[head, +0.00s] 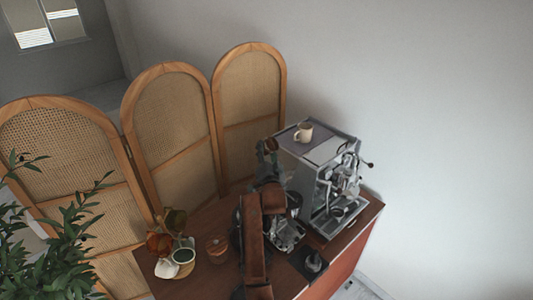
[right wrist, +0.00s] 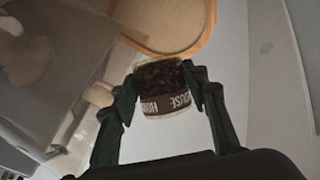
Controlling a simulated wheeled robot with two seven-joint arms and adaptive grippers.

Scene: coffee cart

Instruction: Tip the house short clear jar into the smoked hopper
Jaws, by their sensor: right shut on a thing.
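The house jar (right wrist: 168,92) is short and clear, with dark beans inside and a brown band lettered in white. In the right wrist view it sits between the two dark green fingers of my right gripper (right wrist: 160,88), which is shut on it. In the head view my right gripper (head: 268,148) is raised at the left side of the espresso machine, above the cart. The jar is too small there to make out clearly. I cannot pick out the smoked hopper; my right arm covers that part of the cart. My left gripper is not in view.
The espresso machine (head: 325,172) stands on the right of the wooden cart, with a mug (head: 304,132) on top. A cane screen (head: 170,135) stands behind.

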